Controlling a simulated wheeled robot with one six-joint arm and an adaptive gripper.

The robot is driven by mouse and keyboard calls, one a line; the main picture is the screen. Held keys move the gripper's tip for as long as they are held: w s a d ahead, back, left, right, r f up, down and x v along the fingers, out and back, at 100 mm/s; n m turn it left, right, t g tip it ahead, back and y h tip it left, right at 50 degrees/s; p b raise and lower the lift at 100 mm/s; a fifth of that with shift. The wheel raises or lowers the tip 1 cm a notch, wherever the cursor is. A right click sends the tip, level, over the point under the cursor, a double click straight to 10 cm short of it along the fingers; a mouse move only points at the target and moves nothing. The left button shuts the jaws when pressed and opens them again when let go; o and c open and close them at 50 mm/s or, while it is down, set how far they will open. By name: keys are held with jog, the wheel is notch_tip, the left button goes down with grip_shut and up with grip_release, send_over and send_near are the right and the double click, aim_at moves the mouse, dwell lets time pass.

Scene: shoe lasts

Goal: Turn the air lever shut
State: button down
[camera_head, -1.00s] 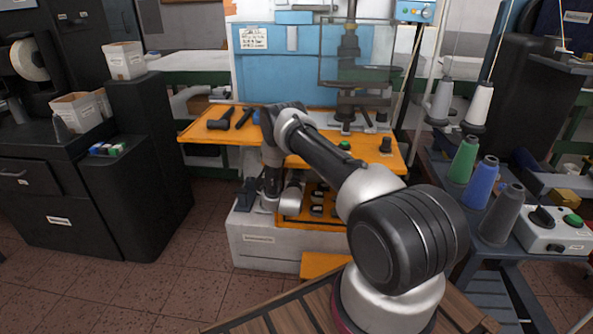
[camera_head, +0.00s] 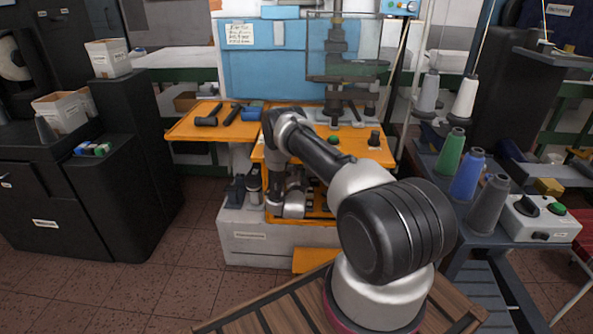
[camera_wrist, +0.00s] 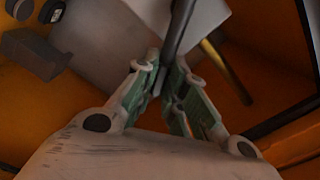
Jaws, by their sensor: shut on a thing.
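In the wrist view, my gripper (camera_wrist: 166,82) has its two green-grey fingers closed in on a dark bar (camera_wrist: 179,35). The bar rises from between the fingertips to the top edge and appears to be the air lever. Its far end and pivot are out of view, so its angle to the valve cannot be told. In the head view, my arm reaches down to the front of the orange-and-white press machine (camera_head: 250,238). The lever and fingertips cannot be made out there.
In the wrist view, a pale plate (camera_wrist: 105,38), a brass-coloured rod (camera_wrist: 230,72) and dark blocks (camera_wrist: 35,52) lie close around the fingers. In the head view, a thread-cone stand (camera_head: 470,262) is at right and a black cabinet (camera_head: 110,205) at left.

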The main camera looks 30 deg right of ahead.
jog(key=shift+s+d+f+m, duration=0.15)
jog(key=shift+f+m, duration=0.7)
jog(key=shift+m, duration=0.55)
jog(key=shift+s+d+f+m, duration=0.15)
jog(key=shift+f+m, duration=0.65)
jog(key=shift+m, duration=0.6)
jog(key=c, duration=1.5)
grip_release()
jog(key=shift+o, duration=0.2)
jog(key=v, duration=1.2)
jog(key=shift+w, duration=0.1)
